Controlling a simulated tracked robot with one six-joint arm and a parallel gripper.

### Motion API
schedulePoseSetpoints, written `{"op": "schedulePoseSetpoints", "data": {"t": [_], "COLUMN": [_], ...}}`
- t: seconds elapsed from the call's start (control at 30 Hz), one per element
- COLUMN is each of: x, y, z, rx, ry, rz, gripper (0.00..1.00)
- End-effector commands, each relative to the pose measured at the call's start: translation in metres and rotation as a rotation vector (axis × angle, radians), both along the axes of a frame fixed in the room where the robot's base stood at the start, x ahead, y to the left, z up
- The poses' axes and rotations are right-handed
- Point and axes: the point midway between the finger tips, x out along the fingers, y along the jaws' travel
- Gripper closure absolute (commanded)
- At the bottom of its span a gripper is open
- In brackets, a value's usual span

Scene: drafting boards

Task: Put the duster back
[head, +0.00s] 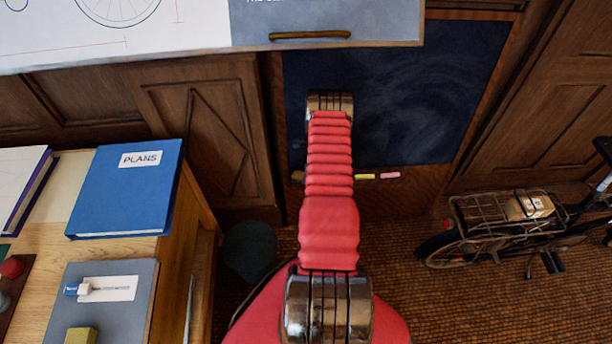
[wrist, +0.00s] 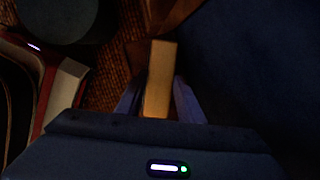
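In the wrist view, a narrow tan block, which looks like the duster (wrist: 158,78), stands between the two blue fingers of my gripper (wrist: 158,95). The fingers lie against its two sides, so my gripper looks shut on it. The block's far end is close to a brown wooden ledge (wrist: 168,12); I cannot tell whether they touch. In the head view, my red arm reaches toward the dark chalkboard (head: 420,85) and hides my gripper and most of the area in front of it.
A yellow chalk (head: 364,177) and a pink chalk (head: 390,175) lie on the ledge under the chalkboard. A desk with a blue PLANS binder (head: 125,190) stands at left. A dark round bin or stool (head: 249,250) is on the floor. A bicycle (head: 500,230) stands at right.

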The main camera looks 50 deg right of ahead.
Motion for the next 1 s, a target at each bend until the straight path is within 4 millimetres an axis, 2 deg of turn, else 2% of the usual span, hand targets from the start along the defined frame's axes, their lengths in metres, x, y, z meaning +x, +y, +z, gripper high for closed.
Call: {"op": "schedulePoseSetpoints", "data": {"t": [0.03, 0.27, 0.67, 1.0], "x": [0.0, 0.0, -0.001, -0.008], "y": [0.0, 0.0, -0.001, -0.004], "z": [0.0, 0.0, 0.005, 0.038], "rx": [0.0, 0.0, 0.0, -0.002], "ry": [0.0, 0.0, 0.0, -0.001], "rz": [0.0, 0.0, 0.0, 0.0], "gripper": [0.62, 0.46, 0.46, 0.46]}}
